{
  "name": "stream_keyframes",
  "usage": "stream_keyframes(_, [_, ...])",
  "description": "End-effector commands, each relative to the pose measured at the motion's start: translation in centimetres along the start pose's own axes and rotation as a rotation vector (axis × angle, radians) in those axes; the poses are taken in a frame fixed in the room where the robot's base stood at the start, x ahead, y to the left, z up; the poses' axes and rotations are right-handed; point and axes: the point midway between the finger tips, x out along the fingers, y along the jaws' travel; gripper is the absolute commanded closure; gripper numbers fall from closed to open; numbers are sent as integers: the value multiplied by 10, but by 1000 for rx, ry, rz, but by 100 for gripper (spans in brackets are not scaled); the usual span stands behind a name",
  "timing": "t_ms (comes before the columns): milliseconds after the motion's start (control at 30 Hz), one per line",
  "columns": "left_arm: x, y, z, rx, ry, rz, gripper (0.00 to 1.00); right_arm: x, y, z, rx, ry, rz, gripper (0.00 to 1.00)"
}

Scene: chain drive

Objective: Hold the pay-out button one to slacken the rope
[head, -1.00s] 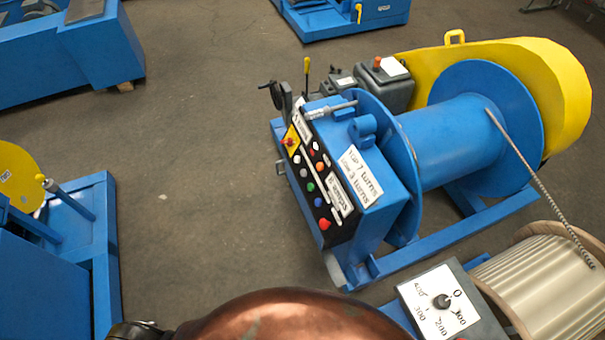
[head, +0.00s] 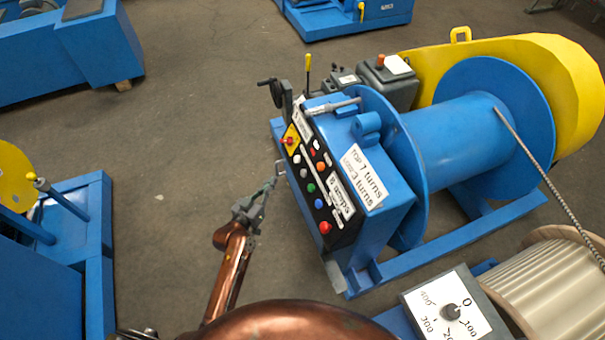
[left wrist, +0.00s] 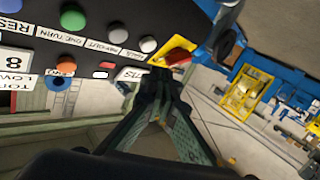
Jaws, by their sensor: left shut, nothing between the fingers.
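The black control panel (head: 320,185) is on the end of the blue winch and bears several coloured buttons. In the left wrist view, the grey button (left wrist: 117,32) has a label beside it that seems to read PAY-OUT; it also shows in the head view (head: 303,173). A white button (left wrist: 148,44) and a green button (left wrist: 73,17) flank it. My left gripper (head: 272,183) is shut and empty, just left of the panel in the head view. In the wrist view its tips (left wrist: 160,76) appear below the white button and a yellow plate. My right gripper is not in view.
The winch drum (head: 460,140) carries a grey rope (head: 548,180) running down to a pale reel (head: 560,285). A red mushroom knob (head: 289,141) sits on the yellow plate, close to my fingers. A dial box (head: 450,310) stands front right. Floor left of the panel is clear.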

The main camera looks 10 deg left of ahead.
Motion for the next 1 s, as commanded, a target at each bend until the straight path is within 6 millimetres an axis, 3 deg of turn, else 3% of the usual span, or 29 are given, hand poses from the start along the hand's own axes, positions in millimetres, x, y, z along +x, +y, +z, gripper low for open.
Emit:
stream_keyframes(100, [2, 7, -27, 4, 50, 17, 100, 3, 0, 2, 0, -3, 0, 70])
stream_keyframes(267, [2, 10, -40, 6, 70, 25, 100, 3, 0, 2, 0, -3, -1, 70])
stream_keyframes(667, [6, 12, -36, 5, 69, 24, 100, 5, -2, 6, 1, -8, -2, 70])
stream_keyframes(1000, [36, 33, -13, 3, 66, 23, 100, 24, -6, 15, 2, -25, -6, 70])
